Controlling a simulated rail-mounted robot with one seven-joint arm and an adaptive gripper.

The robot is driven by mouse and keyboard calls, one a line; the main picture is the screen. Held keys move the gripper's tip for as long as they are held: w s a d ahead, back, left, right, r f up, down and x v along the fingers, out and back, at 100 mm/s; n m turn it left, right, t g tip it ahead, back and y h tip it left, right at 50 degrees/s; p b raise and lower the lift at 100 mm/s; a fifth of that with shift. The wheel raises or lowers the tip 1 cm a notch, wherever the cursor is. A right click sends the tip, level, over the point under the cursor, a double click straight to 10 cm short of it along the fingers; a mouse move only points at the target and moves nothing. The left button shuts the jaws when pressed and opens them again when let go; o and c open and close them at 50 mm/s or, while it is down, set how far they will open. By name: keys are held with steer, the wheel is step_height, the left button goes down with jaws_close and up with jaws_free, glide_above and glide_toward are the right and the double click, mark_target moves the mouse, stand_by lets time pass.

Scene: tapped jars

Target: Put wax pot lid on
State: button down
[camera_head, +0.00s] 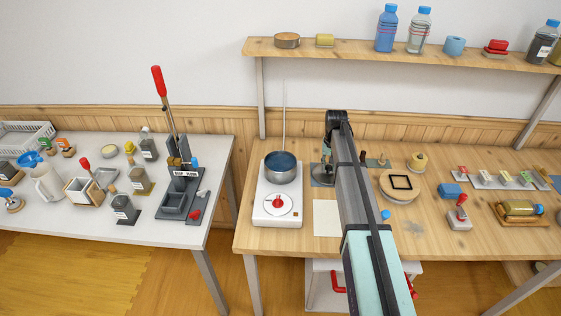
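The wax pot (281,171) is a grey metal pot with blue contents showing at its open top. It stands on a white hot plate (261,209) with a red knob. A greenish-grey round piece (317,170), possibly the lid, shows just right of the pot on a blue-grey mat (322,182), partly hidden by my arm. My gripper (327,154) is largely hidden beside and behind my arm, close to this piece. I cannot tell whether it touches the piece or whether its fingers are open or shut.
A thin upright rod (284,115) rises behind the pot. A white sheet (326,218) lies right of the hot plate. A round wooden board (399,187) and several small items stand farther right. A shelf (356,48) with bottles runs above. A white table (120,224) with a red-handled press is left.

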steer(key=shift+r, duration=0.15)
steer(key=shift+r+p, duration=1.75)
steer(key=shift+r, duration=1.6)
